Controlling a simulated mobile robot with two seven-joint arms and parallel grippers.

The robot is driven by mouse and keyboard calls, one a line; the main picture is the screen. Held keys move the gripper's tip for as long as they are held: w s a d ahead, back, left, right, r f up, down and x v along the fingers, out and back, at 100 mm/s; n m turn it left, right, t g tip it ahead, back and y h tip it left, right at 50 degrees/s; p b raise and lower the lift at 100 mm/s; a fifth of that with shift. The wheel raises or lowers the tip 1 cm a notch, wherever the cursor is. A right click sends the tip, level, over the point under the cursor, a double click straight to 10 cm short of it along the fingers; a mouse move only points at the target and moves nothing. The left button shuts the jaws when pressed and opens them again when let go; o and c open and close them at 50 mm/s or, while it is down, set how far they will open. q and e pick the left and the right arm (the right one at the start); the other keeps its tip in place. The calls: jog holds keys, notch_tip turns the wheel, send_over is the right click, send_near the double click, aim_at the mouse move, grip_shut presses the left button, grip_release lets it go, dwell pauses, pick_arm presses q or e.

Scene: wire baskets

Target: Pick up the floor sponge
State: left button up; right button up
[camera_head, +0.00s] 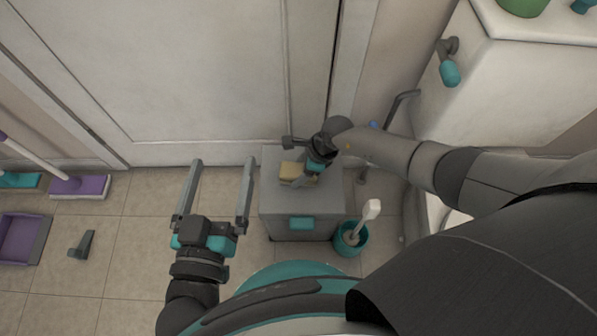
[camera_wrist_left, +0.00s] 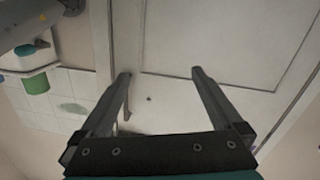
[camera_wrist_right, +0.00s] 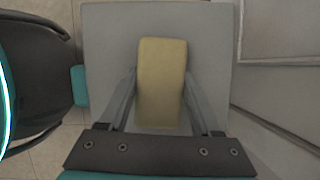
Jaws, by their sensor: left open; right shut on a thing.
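A yellow sponge (camera_head: 292,171) is at the top of a small grey cabinet (camera_head: 275,204) with a teal handle. In the right wrist view the sponge (camera_wrist_right: 161,84) is a yellow block between the two fingers of my right gripper (camera_wrist_right: 160,88). My right gripper (camera_head: 300,168) is shut on the sponge, over the cabinet's grey top (camera_wrist_right: 105,45). I cannot tell whether the sponge still touches that top. My left gripper (camera_head: 217,182) is open and empty, left of the cabinet; its spread fingers also show in the left wrist view (camera_wrist_left: 160,80).
A teal holder (camera_head: 350,240) with a white-handled brush stands right of the cabinet. Purple broom (camera_head: 80,187), purple dustpan (camera_head: 20,240) and a small grey object (camera_head: 82,245) are on the tiled floor at left. A white door (camera_head: 170,80) is behind; a white fixture (camera_head: 510,85) stands at right.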

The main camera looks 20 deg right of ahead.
jog(key=c, duration=0.4)
jog(key=shift+o, duration=0.2)
jog(key=shift+r, duration=0.1)
